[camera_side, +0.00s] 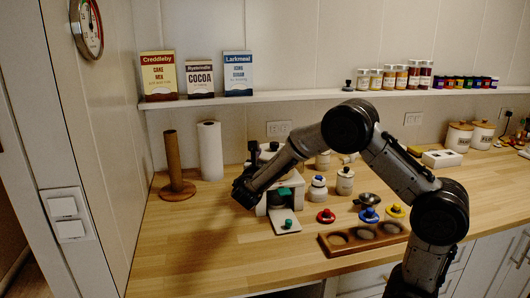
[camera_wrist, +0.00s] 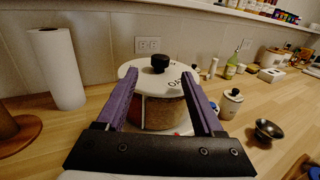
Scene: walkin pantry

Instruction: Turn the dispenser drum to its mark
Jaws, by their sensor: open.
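The dispenser stands on the wooden counter. In the wrist view I see its white top (camera_wrist: 136,71) with a black knob (camera_wrist: 160,64) and dark lettering, and a brown drum (camera_wrist: 165,114) under it. My gripper (camera_wrist: 160,78) is open, with one purple finger on each side of the drum; I cannot tell whether either finger touches it. In the side view my gripper (camera_side: 245,190) is at the left front of the dispenser (camera_side: 272,157), and my arm hides much of it. I cannot make out the mark.
A paper towel roll (camera_side: 210,150) and a brown post on a round base (camera_side: 175,170) stand to the left. Jars, a dark bowl (camera_side: 370,199), coloured lids and a wooden tray with round recesses (camera_side: 326,242) are to the right. The front left counter is clear.

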